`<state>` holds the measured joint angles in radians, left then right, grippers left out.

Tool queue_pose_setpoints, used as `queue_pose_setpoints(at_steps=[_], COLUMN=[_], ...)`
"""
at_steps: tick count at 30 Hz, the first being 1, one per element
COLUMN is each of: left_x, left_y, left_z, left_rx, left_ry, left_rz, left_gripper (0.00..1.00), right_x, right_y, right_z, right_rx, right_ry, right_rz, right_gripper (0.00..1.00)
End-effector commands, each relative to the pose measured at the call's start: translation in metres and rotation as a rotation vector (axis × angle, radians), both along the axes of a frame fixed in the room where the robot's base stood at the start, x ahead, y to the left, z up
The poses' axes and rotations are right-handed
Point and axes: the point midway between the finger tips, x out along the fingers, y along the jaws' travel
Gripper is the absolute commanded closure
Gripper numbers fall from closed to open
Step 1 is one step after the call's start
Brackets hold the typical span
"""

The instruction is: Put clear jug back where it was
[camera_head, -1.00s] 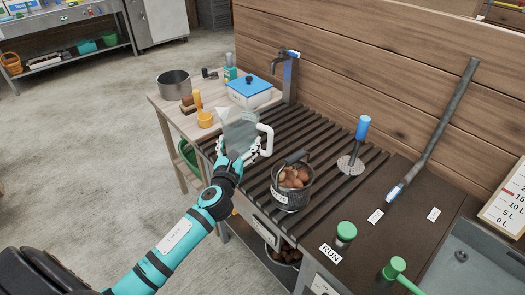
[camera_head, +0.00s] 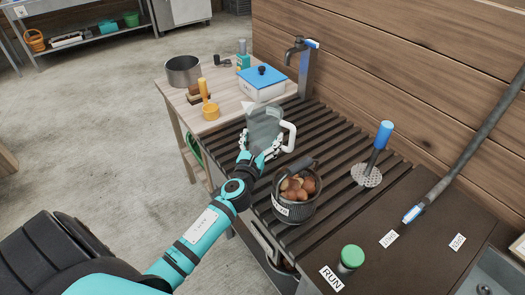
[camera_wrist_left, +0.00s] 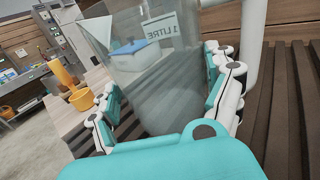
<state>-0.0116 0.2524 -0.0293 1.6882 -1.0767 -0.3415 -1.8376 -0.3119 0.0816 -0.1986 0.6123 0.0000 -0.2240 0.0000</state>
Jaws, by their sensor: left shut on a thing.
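The clear jug (camera_head: 266,128) has a white handle and is upright over the left part of the dark slatted rack (camera_head: 326,128). My left gripper (camera_head: 261,150) is shut around the jug's body from the near side. In the left wrist view the jug (camera_wrist_left: 150,85) fills the space between the fingers of my left gripper (camera_wrist_left: 165,110), and its "1 LITRE" label shows reversed through the wall. I cannot tell whether the jug's base touches the slats. My right gripper is not in view.
A dark pot of chestnuts (camera_head: 296,205) stands on the rack close to the right of my left gripper. A tap (camera_head: 306,70) stands behind.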

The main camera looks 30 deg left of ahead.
Motion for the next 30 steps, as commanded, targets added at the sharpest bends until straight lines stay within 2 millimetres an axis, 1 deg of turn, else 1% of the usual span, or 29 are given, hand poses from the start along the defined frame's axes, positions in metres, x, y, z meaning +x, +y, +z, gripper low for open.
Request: queue_pose_setpoints(at_steps=[1,3,6,9,12,18,19,22,30], left_x=[0.000,0.000,0.000,0.000,0.000,0.000,0.000,0.000,0.000], left_y=[-0.001,-0.001,-0.001,0.000,0.000,0.000,0.000,0.000,0.000], left_z=[-0.010,-0.023,-0.034,-0.037,-0.035,-0.038,-0.039,-0.038,-0.037], left_rx=[-0.002,-0.004,-0.003,-0.001,0.000,0.000,0.000,0.000,0.000], left_ry=[0.001,0.002,0.000,0.001,0.000,0.001,0.001,0.001,0.001], left_rz=[0.000,0.001,0.000,-0.001,-0.001,-0.001,-0.001,-0.001,-0.001], left_gripper=[0.72,0.72,0.72,0.72,0.72,0.72,0.12,0.00,0.00], right_x=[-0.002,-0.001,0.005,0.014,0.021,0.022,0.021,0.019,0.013], right_y=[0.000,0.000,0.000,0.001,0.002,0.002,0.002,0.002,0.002], right_z=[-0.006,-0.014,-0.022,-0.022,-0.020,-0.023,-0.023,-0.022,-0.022], right_rx=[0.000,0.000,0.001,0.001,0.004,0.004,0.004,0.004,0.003], right_ry=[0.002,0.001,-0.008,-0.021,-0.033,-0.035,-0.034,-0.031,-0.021], right_rz=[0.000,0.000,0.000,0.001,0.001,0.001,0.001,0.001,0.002], right_gripper=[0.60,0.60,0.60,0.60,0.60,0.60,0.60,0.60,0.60])
